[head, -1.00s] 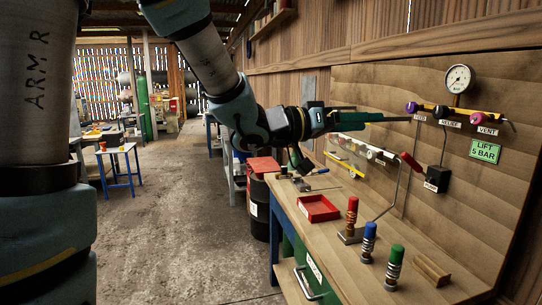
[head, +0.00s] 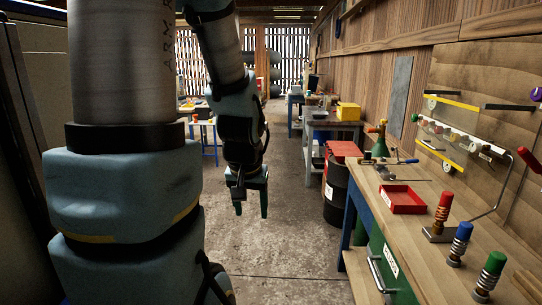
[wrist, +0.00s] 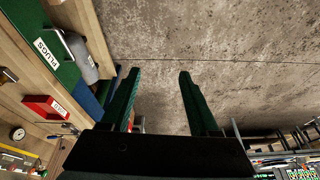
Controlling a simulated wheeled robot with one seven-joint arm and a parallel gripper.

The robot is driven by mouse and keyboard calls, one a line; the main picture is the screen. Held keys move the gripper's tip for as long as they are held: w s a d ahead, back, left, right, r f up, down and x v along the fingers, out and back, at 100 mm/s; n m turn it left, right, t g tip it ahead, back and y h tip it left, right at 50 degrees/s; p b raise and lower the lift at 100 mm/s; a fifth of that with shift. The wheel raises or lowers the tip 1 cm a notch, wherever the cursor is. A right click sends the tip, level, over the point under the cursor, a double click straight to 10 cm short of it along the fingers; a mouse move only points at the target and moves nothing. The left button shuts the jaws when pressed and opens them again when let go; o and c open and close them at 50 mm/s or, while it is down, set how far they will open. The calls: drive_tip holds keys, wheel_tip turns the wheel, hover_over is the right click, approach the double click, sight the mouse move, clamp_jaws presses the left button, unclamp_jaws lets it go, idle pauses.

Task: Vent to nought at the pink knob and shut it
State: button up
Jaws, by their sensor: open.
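The pink knob, labelled VENT in the earlier head view, is out of the head view now. Only a purple knob (head: 537,94) shows at the right edge, on the wooden back panel (head: 490,75). I cannot make out the pink knob in the wrist view. My gripper (head: 251,210) hangs pointing down over the bare floor, left of the workbench and well away from the panel. In the wrist view my gripper (wrist: 159,76) has its two green fingers apart, with nothing between them.
The workbench (head: 425,225) runs along the right, bearing a red tray (head: 402,199) and red, blue and green-topped spring posts (head: 440,220). A black drum (head: 336,192) stands at its far end. The concrete floor (head: 290,240) between my arm and the bench is clear.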

drive_tip(key=s, duration=0.1)
drive_tip(key=s+a+f+g, duration=0.1)
drive_tip(key=s, duration=0.1)
drive_tip(key=s+a+g, duration=0.1)
drive_tip(key=shift+s+f+n, duration=0.2)
drive_tip(key=shift+s+n, duration=0.05)
drive_tip(key=shift+n, duration=0.05)
drive_tip(key=shift+w, duration=0.15)
idle(2.1)
